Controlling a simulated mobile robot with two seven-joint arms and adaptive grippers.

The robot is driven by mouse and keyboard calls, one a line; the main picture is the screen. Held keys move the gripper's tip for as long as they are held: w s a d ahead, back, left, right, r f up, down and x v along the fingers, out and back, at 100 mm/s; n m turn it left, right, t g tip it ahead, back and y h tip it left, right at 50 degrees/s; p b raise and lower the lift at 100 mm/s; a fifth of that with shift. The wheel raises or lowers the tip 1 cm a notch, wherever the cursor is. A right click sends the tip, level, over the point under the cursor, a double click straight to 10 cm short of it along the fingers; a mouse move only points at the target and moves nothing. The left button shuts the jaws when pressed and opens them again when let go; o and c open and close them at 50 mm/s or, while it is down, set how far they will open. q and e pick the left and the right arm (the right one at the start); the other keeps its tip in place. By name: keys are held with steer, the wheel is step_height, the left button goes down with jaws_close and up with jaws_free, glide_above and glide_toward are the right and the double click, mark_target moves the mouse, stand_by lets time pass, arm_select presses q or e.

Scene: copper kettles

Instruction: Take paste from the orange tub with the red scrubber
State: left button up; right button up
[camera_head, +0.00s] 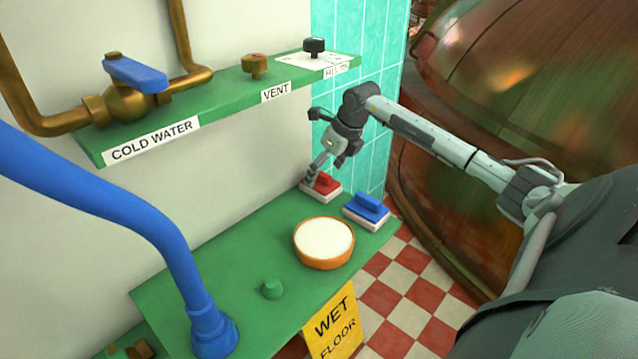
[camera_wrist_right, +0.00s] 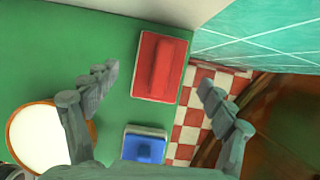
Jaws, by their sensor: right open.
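The red scrubber (camera_head: 321,185), a red block with a raised grip on a pale base, rests on the green bench against the wall. My right gripper (camera_head: 325,170) is open above it. In the right wrist view, the red scrubber (camera_wrist_right: 161,66) shows whole, ahead of and between the parted fingers (camera_wrist_right: 157,88), with nothing held. The orange tub (camera_head: 325,263), round and full of white paste, stands on the bench nearer than the scrubber. My left gripper is not in view.
A blue scrubber (camera_head: 368,207) sits beside the red one, near the bench's right edge. A green knob (camera_head: 271,289) and a thick blue pipe (camera_head: 170,230) stand to the left. A shelf (camera_head: 225,98) with valves overhangs behind. A yellow wet-floor sign (camera_head: 334,322) is in front.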

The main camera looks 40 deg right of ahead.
mark_target(323, 173)
steer(key=shift+x, duration=1.95)
steer(key=c, duration=1.3)
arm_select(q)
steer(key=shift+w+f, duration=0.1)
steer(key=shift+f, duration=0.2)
arm_select(e)
steer(key=shift+r, duration=0.15)
steer(key=shift+w+r, duration=0.1)
steer(key=shift+r, duration=0.45)
step_height(323, 173, up, 2)
steer(key=shift+r, duration=0.15)
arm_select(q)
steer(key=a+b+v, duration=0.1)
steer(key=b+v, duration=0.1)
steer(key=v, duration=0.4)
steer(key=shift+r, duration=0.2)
arm_select(e)
steer(key=s+d, duration=0.2)
steer(key=d, duration=0.3)
steer(key=s+d, duration=0.3)
steer(key=d, duration=0.3)
steer(key=s+d, duration=0.2)
steer(key=d, duration=0.3)
steer(key=shift+s+d, duration=0.2)
steer(key=shift+s, duration=0.05)
